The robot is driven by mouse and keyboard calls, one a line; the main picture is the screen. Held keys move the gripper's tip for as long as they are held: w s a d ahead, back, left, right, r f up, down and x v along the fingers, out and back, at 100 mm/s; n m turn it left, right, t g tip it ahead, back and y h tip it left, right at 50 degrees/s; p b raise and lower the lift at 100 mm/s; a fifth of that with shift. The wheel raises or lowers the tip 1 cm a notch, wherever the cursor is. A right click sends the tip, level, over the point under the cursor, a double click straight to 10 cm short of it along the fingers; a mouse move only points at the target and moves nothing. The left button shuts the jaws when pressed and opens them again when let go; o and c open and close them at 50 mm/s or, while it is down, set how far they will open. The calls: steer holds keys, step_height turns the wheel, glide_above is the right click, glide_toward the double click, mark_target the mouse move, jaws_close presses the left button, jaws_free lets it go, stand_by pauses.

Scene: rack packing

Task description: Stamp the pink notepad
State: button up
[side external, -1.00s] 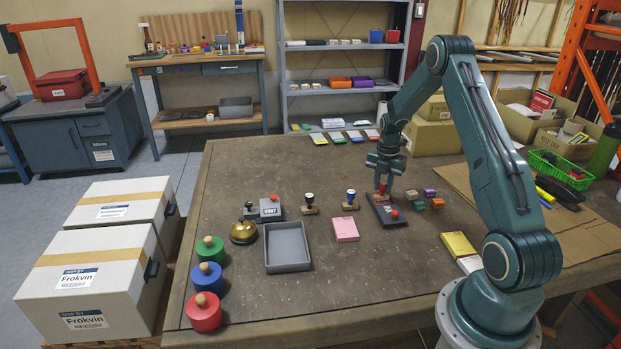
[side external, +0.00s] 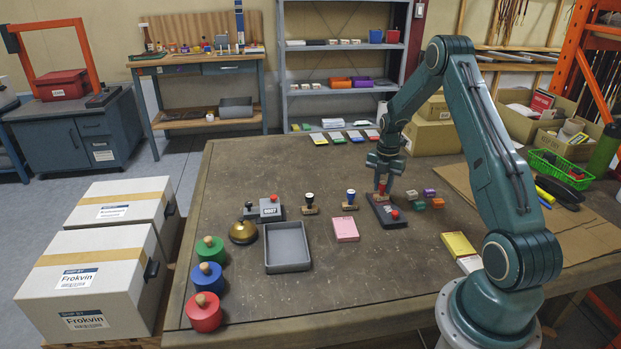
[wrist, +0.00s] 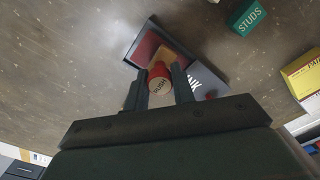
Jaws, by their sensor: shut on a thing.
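The pink notepad (side external: 345,229) lies flat on the table, left of my gripper. My gripper (side external: 381,186) points down over the dark ink pad (side external: 388,212) and is shut on a red-topped stamp. In the wrist view the stamp's red handle with a round cap (wrist: 159,84) sits between my two fingers. Its wooden base (wrist: 170,60) is at the reddish pad of the open ink pad box (wrist: 146,45). Whether the stamp's face touches the pad is hidden. The notepad is not in the wrist view.
Two other stamps, one dark (side external: 309,203) and one blue (side external: 350,200), stand left of the ink pad. A grey tray (side external: 288,264) lies left of the notepad. Small coloured blocks (side external: 418,205) sit just right of the ink pad. The table's front middle is clear.

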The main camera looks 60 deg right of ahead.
steer(key=shift+r, duration=3.5)
steer(key=shift+a, duration=0.15)
steer(key=shift+w+a, duration=0.15)
steer(key=shift+a, duration=0.15)
steer(key=a, duration=0.6)
steer(key=w+a, duration=0.1)
steer(key=a, duration=1.1)
steer(key=shift+w+a+r, duration=0.1)
steer(key=shift+w+r, duration=0.1)
steer(key=shift+w, duration=0.1)
steer(key=shift+f, duration=0.2)
steer(key=shift+f, duration=2.8)
